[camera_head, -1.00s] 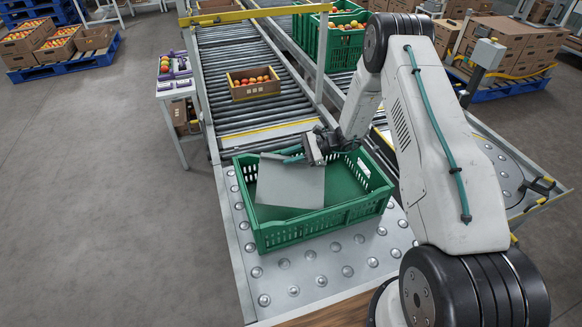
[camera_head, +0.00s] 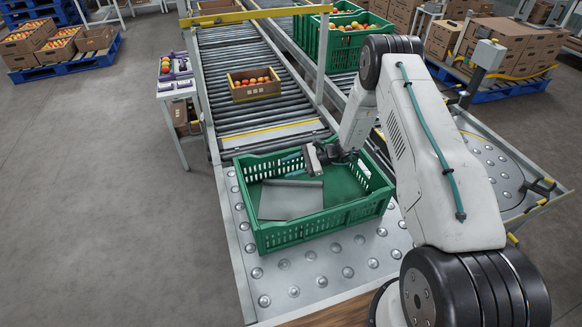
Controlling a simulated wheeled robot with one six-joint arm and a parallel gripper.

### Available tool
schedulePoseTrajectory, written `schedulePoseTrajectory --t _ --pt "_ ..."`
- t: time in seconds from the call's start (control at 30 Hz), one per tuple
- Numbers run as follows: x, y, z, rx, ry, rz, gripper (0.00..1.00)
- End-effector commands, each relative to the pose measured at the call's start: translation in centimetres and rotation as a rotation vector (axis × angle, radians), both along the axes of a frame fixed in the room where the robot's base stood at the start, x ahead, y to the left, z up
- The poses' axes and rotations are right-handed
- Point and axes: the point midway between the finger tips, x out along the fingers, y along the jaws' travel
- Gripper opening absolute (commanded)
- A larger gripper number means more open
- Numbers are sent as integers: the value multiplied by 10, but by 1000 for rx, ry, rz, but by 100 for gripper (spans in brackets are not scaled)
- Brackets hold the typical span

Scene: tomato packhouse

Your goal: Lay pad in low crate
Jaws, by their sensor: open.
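The low green crate (camera_head: 318,222) stands on the ball-topped metal table in the middle of the view. The grey pad (camera_head: 290,202) is inside the crate, in its left part, lying about flat or slightly tilted; I cannot tell if it touches the floor all over. Bare green floor shows to its right. My gripper (camera_head: 300,168) is over the crate's far side, just behind the pad's far edge. It is open and seems apart from the pad, though its fingertips are small and partly hidden.
A roller conveyor (camera_head: 235,55) runs away behind the crate, carrying a cardboard box (camera_head: 255,93) of tomatoes. Green crates (camera_head: 345,48) of tomatoes stand at the back. A small side table (camera_head: 177,90) stands left of the conveyor. Ball-topped metal (camera_head: 300,266) is clear in front of the crate.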

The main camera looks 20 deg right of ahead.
Motion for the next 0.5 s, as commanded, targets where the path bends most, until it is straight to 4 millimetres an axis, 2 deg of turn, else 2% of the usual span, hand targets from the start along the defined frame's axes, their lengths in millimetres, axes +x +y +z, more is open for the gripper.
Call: schedulePoseTrajectory --t 0.17,0.5 --pt "-1 -10 4 1 -1 -2 47" --pt "-14 -75 24 0 -1 -4 47"
